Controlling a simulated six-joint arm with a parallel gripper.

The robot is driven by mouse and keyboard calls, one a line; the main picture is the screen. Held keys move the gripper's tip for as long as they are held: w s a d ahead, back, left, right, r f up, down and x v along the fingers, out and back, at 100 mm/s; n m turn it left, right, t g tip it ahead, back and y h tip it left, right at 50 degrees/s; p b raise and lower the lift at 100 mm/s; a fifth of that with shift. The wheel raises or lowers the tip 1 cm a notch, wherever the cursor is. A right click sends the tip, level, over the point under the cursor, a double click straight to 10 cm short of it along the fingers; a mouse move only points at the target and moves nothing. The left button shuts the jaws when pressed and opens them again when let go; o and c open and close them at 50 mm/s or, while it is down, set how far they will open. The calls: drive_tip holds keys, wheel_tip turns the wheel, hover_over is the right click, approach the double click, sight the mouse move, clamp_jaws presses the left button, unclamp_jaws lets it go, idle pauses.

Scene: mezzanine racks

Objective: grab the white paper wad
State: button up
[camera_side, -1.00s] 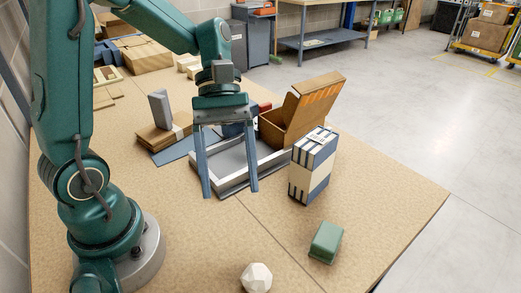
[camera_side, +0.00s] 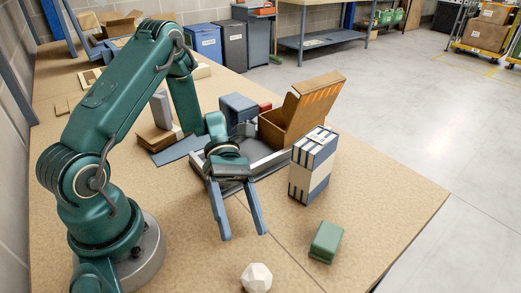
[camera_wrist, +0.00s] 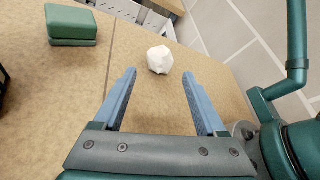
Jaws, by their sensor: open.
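The white paper wad (camera_side: 256,278) is a faceted, roundish lump on the tan table near the front, at the bottom edge of the side view. The gripper also shows in the wrist view (camera_wrist: 158,80), open and apart from the wad.
A green box (camera_side: 326,242) sits right of the wad, and it shows at upper left in the wrist view (camera_wrist: 71,25). A blue-and-white striped box (camera_side: 313,168) stands behind it. A grey tray (camera_side: 268,162) and an open cardboard box (camera_side: 290,120) are farther back. Table around the wad is clear.

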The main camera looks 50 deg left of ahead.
sight(256, 279)
drive_tip(key=shift+x, duration=3.55)
drive_tip(key=c, duration=1.1)
